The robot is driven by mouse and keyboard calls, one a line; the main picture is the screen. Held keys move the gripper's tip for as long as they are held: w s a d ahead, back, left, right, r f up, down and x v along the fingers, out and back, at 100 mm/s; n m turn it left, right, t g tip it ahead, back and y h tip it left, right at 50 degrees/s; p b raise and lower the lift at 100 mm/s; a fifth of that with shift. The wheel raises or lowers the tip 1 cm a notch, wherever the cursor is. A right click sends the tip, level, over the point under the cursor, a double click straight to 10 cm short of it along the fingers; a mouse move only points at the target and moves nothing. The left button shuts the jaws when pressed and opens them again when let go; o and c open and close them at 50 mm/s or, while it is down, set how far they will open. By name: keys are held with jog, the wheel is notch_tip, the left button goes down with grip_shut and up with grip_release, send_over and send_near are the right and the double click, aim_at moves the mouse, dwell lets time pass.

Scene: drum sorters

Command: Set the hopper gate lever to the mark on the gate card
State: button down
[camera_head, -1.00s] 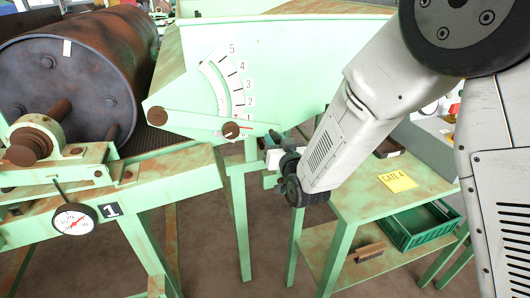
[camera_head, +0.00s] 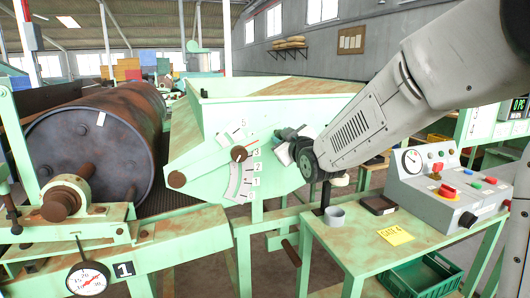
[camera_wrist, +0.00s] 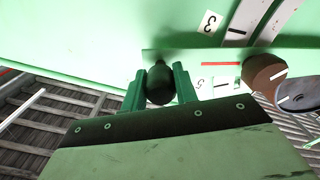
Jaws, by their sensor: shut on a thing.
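The hopper gate lever (camera_head: 208,166) is a pale green bar running from its brown pivot on the left, up and right across the numbered scale (camera_head: 242,180). A brown round knob (camera_head: 239,153) sits on it. In the wrist view, the lever's red mark (camera_wrist: 222,63) lies between the 3 and the 5, where the lever covers the 4. My gripper (camera_head: 288,137) is at the lever's right end; in the wrist view its green fingers (camera_wrist: 160,85) are shut on the lever's dark handle (camera_wrist: 160,82). The yellow gate card (camera_head: 396,235) reads "GATE 4".
The green hopper (camera_head: 215,108) stands behind the lever. A rusty drum (camera_head: 90,155) is at left. A green table (camera_head: 345,252) at right holds the card, a grey cup (camera_head: 334,216) and a control box (camera_head: 445,190). A green crate (camera_head: 420,275) sits below.

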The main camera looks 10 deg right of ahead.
jog(key=shift+a+r, duration=0.1)
jog(key=shift+r, duration=0.35)
jog(key=c, duration=1.1)
grip_release()
jog(key=shift+s, duration=0.1)
jog(key=s, duration=0.5)
jog(key=s+d, duration=0.1)
jog(key=s, duration=0.1)
jog(key=shift+s, duration=0.3)
jog(key=shift+f, duration=0.15)
